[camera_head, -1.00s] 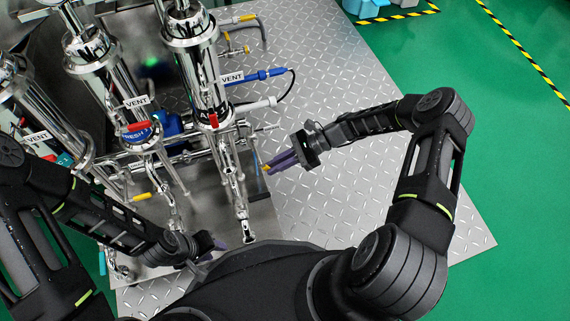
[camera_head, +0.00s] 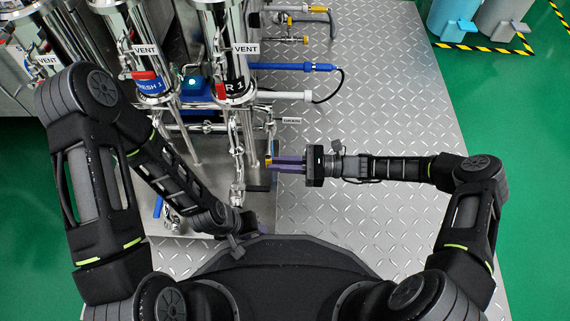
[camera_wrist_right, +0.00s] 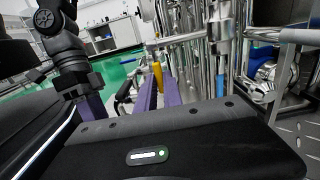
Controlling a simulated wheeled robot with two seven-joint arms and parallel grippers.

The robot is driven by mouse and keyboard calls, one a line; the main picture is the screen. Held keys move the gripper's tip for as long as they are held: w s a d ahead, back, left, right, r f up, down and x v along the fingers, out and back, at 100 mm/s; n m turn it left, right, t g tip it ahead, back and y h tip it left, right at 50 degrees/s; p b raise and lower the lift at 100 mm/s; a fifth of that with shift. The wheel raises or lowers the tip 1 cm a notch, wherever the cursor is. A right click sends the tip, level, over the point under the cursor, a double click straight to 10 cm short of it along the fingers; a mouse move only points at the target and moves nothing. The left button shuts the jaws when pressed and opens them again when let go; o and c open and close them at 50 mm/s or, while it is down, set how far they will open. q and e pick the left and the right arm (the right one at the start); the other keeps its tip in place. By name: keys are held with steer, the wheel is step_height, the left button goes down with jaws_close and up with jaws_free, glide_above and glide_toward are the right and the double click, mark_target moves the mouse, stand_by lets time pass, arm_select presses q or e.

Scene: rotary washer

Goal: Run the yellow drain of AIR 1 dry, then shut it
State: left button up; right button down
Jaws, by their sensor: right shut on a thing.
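The metal AIR 1 column (camera_head: 222,45) stands upright at upper centre in the head view, its label partly cut to "R 1". A DRAIN tag (camera_head: 291,121) sits at its lower right. The small yellow drain handle (camera_head: 268,160) is below the tag, at the tips of my right gripper (camera_head: 274,162). The right gripper's purple fingers come from the right and are shut on the handle. In the right wrist view the yellow handle (camera_wrist_right: 157,74) shows between the fingertips. My left gripper (camera_head: 246,231) is low at centre, partly hidden by its arm; its jaw opening is unclear.
A second column with a VENT tag (camera_head: 145,51) stands to the left. A blue-handled pipe (camera_head: 300,67) and a white-ended pipe (camera_head: 290,96) jut right above the drain. The diamond-plate floor (camera_head: 380,110) on the right is mostly clear.

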steer(key=c, duration=1.5)
jaws_free()
steer(key=d+p, duration=0.2)
steer(key=d, duration=0.5)
steer(key=shift+s+d+f, duration=0.1)
steer(key=shift+d, duration=0.25)
